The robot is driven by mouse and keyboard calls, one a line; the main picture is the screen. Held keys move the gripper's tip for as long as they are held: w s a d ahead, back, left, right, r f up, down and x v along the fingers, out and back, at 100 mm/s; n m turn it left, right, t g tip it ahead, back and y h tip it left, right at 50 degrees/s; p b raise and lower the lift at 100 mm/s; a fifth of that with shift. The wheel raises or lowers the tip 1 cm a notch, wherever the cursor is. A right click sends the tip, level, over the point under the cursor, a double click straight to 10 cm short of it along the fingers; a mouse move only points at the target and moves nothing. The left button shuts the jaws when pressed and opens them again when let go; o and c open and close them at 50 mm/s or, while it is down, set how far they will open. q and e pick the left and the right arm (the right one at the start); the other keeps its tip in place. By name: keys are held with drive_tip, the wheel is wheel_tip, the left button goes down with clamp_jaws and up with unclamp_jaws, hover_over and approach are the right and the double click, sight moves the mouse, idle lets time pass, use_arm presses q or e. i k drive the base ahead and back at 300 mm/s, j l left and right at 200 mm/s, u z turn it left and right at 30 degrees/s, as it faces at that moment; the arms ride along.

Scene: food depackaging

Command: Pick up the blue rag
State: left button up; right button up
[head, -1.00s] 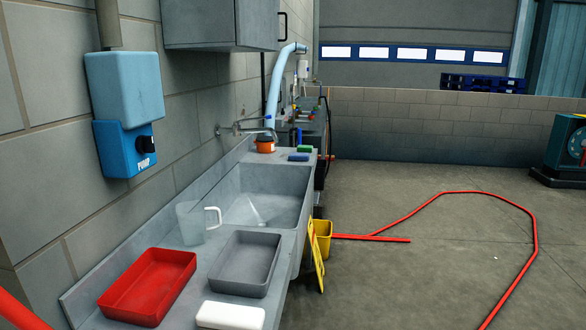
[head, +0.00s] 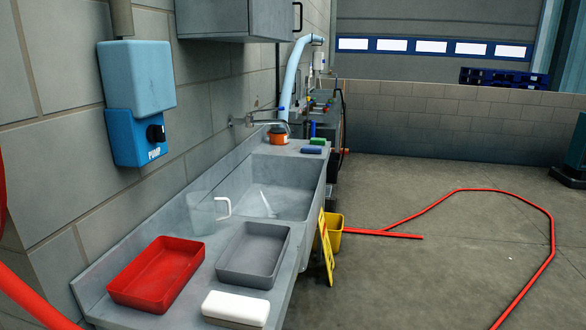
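A small flat blue item (head: 312,150) lies on the far end of the sink counter, just in front of a green one (head: 318,142). It is the only small blue cloth-like thing on this counter, but it is too small to tell whether it is a rag or a sponge. Neither of my grippers shows in the head view.
The sink counter (head: 112,284) runs along the wall with a red tray (head: 157,272), grey tray (head: 254,254), white block (head: 236,308), clear jug (head: 201,214) and orange-lidded container (head: 278,138). A yellow bucket (head: 335,232) and red hose (head: 548,240) are on the floor. Open floor lies right.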

sight(305, 148)
drive_tip(key=i+l+u, duration=0.15)
drive_tip(key=l, duration=0.3)
drive_tip(key=i+l+u, duration=0.1)
drive_tip(key=l, duration=0.3)
drive_tip(key=i+l+u, duration=0.15)
drive_tip(key=l, duration=0.35)
drive_tip(key=i+l+u, duration=0.1)
drive_tip(key=l, duration=0.35)
